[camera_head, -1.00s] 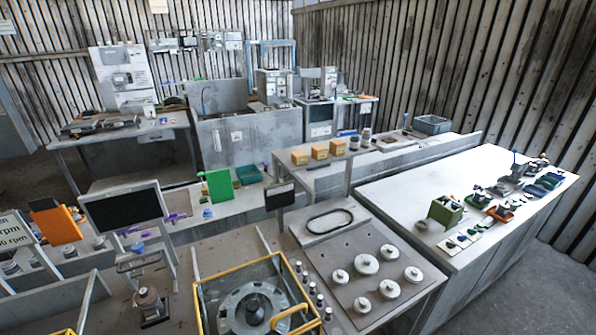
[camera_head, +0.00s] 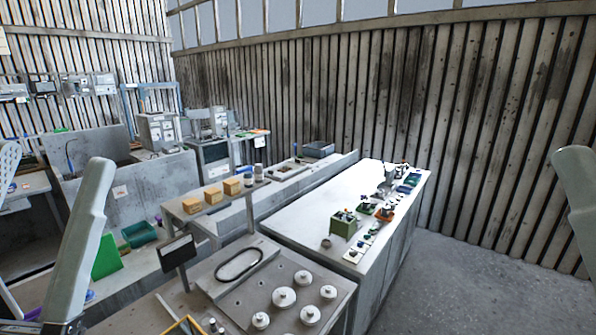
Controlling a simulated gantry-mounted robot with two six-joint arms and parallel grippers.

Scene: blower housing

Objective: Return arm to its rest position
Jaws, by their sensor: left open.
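My left arm (camera_head: 80,240) shows as a pale grey link at the lower left, slanting down to the bottom edge. Only a small dark part by my left gripper (camera_head: 60,326) shows at that edge; its fingertips are hard to make out. I see nothing held there. My right arm (camera_head: 578,190) shows as a pale link at the right edge. My right gripper is out of view.
A panel with several round knobs (camera_head: 284,297) and a black oval ring (camera_head: 239,264) is at bottom centre. A white bench (camera_head: 310,215) bears a green box (camera_head: 344,224) and small parts. Yellow blocks (camera_head: 213,195) sit on a raised shelf. Bare floor (camera_head: 460,280) lies at right.

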